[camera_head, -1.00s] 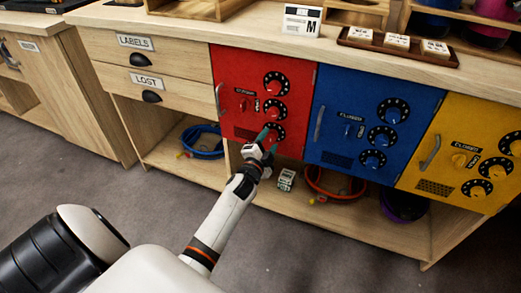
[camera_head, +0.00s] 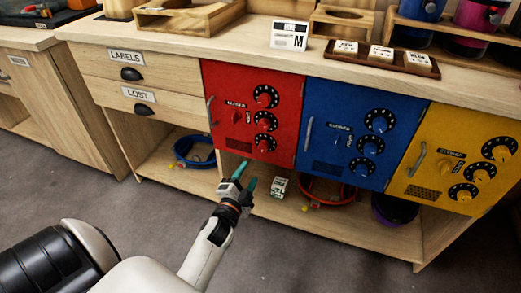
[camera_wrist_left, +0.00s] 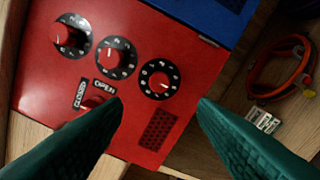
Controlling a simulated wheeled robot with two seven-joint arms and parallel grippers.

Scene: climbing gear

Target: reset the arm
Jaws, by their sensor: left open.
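My left gripper (camera_head: 243,177) is open and empty in the head view, in front of the shelf just below the red locker door. Its two green fingers (camera_wrist_left: 160,105) also show apart in the left wrist view, with nothing between them. The red door (camera_head: 222,84) is closed in its frame. It carries three black dials with red knobs (camera_head: 266,96), a handle at its left edge and a small latch knob. The left wrist view shows this red door (camera_wrist_left: 60,95) with "CLOSED" and "OPEN" labels by the latch knob. My right gripper is not in view.
A blue door (camera_head: 345,90) and a yellow door (camera_head: 435,135) stand to the right. The lower shelf holds a blue ring (camera_head: 190,160), a small pale block (camera_head: 279,187), an orange ring (camera_head: 322,199) and a purple item (camera_head: 395,210). Open floor lies in front.

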